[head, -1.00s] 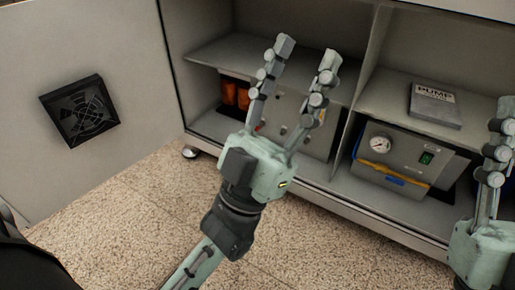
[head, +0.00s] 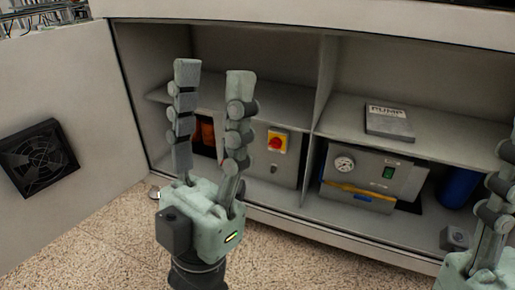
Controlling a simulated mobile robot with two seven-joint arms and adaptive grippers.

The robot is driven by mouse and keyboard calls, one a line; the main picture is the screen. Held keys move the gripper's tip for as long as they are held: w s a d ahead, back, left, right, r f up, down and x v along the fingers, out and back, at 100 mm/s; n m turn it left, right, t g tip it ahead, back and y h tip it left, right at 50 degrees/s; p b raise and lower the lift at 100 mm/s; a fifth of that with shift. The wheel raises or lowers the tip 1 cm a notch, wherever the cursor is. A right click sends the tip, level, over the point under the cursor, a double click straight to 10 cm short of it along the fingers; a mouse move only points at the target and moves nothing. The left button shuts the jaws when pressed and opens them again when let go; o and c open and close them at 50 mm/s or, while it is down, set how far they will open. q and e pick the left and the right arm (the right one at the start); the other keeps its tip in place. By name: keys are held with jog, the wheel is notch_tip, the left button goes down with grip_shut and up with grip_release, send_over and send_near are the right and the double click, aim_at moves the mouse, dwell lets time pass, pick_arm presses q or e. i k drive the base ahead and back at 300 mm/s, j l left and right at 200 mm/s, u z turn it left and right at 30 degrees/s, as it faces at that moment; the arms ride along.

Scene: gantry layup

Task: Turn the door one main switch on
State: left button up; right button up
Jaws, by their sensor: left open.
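The main switch (head: 276,142) is a red knob on a yellow plate. It sits on the front of a grey box (head: 262,170) in the cabinet's left bay. My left gripper (head: 214,78) is open and empty, fingers pointing up, in front of the bay and left of the switch. It appears apart from the switch and hides part of the box. The knob's exact position is too small to tell. My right gripper (head: 502,170) is partly in view at the right edge, its fingertips cut off or unclear.
The open cabinet door (head: 75,110) with a black fan grille (head: 38,158) stands at left. A divider (head: 320,100) separates the right bay, which holds a pump unit (head: 365,178) with gauge, a blue cylinder (head: 458,187) and a grey manual (head: 389,122) on the shelf.

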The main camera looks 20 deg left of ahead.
aim_at(276, 143)
jog(key=i+l, duration=0.8)
